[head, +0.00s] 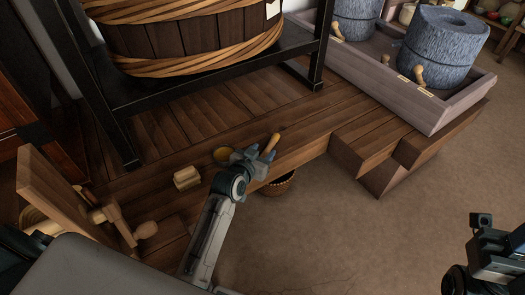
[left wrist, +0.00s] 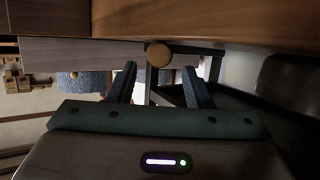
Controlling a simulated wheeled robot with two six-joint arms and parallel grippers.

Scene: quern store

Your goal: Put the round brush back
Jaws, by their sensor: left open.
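My left gripper (head: 256,155) is open over the front edge of the plank platform. A light wooden handle-like piece (head: 271,143) shows right at its fingertips in the head view. In the left wrist view a round wooden end (left wrist: 158,55) shows between the two open fingers (left wrist: 160,85), seemingly beyond them. I cannot tell whether this is the round brush, as no bristles show.
A wooden block (head: 186,177) lies on the platform (head: 150,140). A wicker basket (head: 278,185) stands below the platform edge. A wooden stand with pegs (head: 60,185) is at left. A black-framed tub (head: 170,40) and a tray of stone querns (head: 415,95) stand behind. The floor at right is clear.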

